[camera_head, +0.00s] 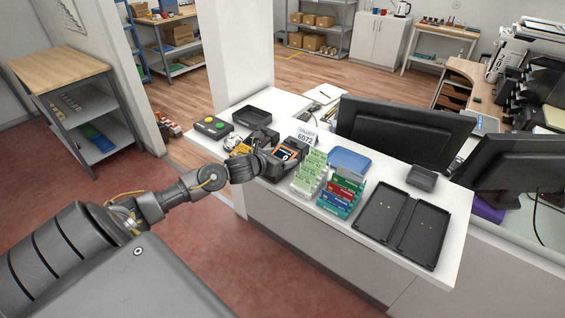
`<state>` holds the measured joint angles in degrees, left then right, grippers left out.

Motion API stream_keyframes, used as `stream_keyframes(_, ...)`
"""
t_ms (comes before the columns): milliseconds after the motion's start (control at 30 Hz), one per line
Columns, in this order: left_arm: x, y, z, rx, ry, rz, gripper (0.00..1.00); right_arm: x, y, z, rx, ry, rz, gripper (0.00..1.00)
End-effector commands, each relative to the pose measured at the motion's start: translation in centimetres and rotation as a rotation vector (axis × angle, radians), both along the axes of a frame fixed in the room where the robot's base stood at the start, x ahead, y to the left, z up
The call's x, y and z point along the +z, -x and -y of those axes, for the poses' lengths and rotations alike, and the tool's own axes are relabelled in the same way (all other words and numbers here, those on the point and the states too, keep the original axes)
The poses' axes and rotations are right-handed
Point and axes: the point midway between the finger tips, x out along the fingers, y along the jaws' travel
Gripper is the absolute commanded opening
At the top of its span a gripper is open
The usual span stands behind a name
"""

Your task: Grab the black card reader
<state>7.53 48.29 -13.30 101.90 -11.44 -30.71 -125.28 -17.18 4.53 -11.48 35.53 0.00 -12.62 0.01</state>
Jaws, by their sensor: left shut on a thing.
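The black card reader (287,152), with a lit orange screen, is on the left part of the white counter (262,98). My left gripper (273,160) reaches in from the left and is at the reader's near left side. It is shut on the card reader, and the gripper hides part of the reader's body. I cannot tell whether the reader is lifted off the counter. My right gripper is not in view.
Close by are a white number sign (307,136), a box with green and yellow buttons (212,127), and a black tray (251,116). Green leaflets (310,171), a card rack (342,192), a blue tray (350,159) and an open black case (404,222) stand to the right.

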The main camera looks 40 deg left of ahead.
Motion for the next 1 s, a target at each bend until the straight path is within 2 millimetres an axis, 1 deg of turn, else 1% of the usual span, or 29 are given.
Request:
stream_keyframes(233, 0.3, -0.1, 0.0, 0.000, 0.000, 0.004, 0.43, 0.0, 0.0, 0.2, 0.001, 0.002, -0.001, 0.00)
stream_keyframes(367, 1.0, -0.1, 0.0, -0.001, 0.000, 0.004, 0.43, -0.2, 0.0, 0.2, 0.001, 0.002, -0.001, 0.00)
stream_keyframes(600, 3.4, -0.1, -0.1, 0.000, -0.003, 0.007, 0.43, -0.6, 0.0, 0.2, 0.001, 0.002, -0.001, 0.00)
stream_keyframes(667, 3.9, 0.6, 0.0, -0.002, -0.004, 0.004, 0.43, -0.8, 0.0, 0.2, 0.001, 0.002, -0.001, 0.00)
stream_keyframes(767, 5.3, 1.9, 0.1, -0.004, -0.006, 0.004, 0.43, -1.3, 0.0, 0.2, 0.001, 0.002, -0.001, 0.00)
stream_keyframes(867, 7.1, 3.5, 0.3, -0.005, -0.009, 0.004, 0.43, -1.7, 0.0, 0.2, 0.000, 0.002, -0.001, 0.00)
stream_keyframes(900, 8.1, 4.2, 0.2, -0.003, -0.010, 0.005, 0.43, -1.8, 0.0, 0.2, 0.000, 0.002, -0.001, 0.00)
stream_keyframes(967, 9.4, 5.4, 0.5, -0.006, -0.012, 0.004, 0.43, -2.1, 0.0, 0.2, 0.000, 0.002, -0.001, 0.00)
stream_keyframes(1000, 9.2, 6.6, 0.5, -0.004, -0.013, -0.002, 0.43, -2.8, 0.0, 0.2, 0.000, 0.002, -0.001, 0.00)
